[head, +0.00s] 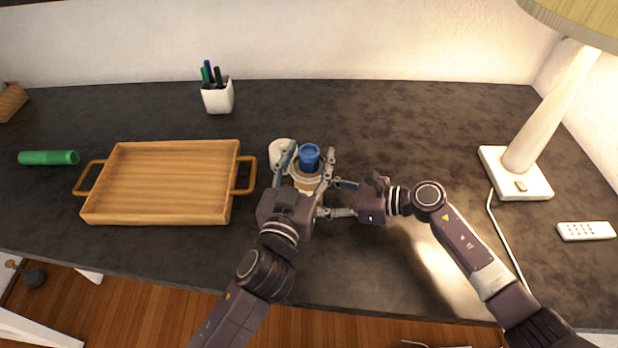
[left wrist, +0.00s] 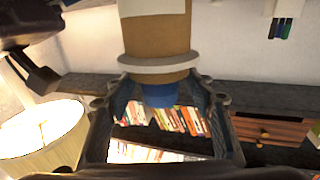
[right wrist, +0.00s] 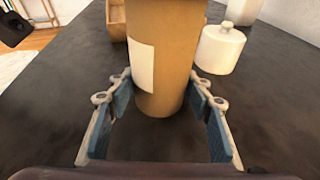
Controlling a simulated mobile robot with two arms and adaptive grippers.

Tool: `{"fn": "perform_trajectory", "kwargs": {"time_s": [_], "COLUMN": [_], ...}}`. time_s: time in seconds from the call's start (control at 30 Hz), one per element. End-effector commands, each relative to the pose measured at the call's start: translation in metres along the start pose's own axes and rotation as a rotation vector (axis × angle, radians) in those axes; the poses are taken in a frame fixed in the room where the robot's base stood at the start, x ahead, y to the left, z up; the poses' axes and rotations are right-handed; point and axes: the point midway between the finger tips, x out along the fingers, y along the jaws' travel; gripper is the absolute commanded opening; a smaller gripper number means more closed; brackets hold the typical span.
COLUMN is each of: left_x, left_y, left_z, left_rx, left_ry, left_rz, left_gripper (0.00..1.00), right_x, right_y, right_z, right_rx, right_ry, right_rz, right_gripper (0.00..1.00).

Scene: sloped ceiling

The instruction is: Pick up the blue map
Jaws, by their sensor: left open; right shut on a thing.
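The blue map (head: 309,157) is a short blue roll end standing out of the top of a brown tube (head: 309,183) with a pale rim. In the left wrist view the blue end (left wrist: 160,95) shows beyond the rim, between the fingers. My left gripper (head: 308,151) is open, with one finger on each side of the blue end. My right gripper (head: 338,198) is shut on the brown tube, low on its side. In the right wrist view the tube (right wrist: 165,60) stands upright between the fingers and has a white label. The map's lower part is hidden in the tube.
A white lidded jar (right wrist: 219,50) stands close to the tube. A wooden tray (head: 165,180) lies to the left, with a green roll (head: 48,158) beyond it. A pen cup (head: 218,97) stands behind. A lamp (head: 515,172) and a remote (head: 586,231) are right.

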Motion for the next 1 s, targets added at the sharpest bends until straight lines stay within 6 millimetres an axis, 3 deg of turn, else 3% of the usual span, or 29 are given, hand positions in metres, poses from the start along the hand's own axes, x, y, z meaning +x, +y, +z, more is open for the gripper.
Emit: {"fn": "perform_trajectory", "kwargs": {"time_s": [0.2,0.6,0.87,1.0], "left_x": [0.0,0.0,0.0,0.0], "left_y": [0.0,0.0,0.0,-0.001], "left_z": [0.0,0.0,-0.004,-0.022], "left_rx": [-0.001,-0.001,-0.001,-0.002], "left_ry": [0.0,0.001,0.003,0.008], "left_rz": [0.0,0.0,0.0,-0.001], "left_gripper": [0.47,0.06,0.05,0.05], "right_x": [0.0,0.0,0.0,0.0], "right_y": [0.0,0.0,0.0,0.0], "right_z": [-0.001,-0.001,-0.001,-0.001], "right_rx": [0.0,0.0,0.0,0.0], "right_ry": [0.001,0.001,0.001,0.001], "right_rz": [0.0,0.0,0.0,0.001], "right_gripper": [0.33,0.33,0.33,0.33]}}
